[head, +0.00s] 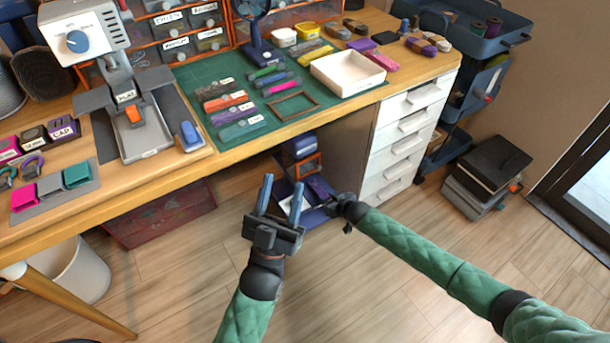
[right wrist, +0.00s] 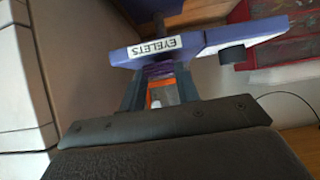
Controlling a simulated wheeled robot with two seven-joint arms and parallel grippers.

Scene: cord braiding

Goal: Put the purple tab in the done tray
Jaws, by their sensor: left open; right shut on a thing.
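My right gripper (head: 338,205) is low in front of the desk, beside a purple-blue unit (head: 318,188) on the floor side. In the right wrist view its fingers (right wrist: 160,92) are shut on a purple part under a purple board labelled EYELETS (right wrist: 155,47). How far the part reaches is hidden. My left gripper (head: 282,197) is open and empty, in front of the same unit. The tray's label is not readable.
The desk's front edge lies above both grippers. A green mat (head: 222,72) holds several coloured strips and a brown frame (head: 292,106). A grey press (head: 140,125) stands at left. White drawers (head: 398,158) stand right of the unit. The floor (head: 150,290) in front is clear.

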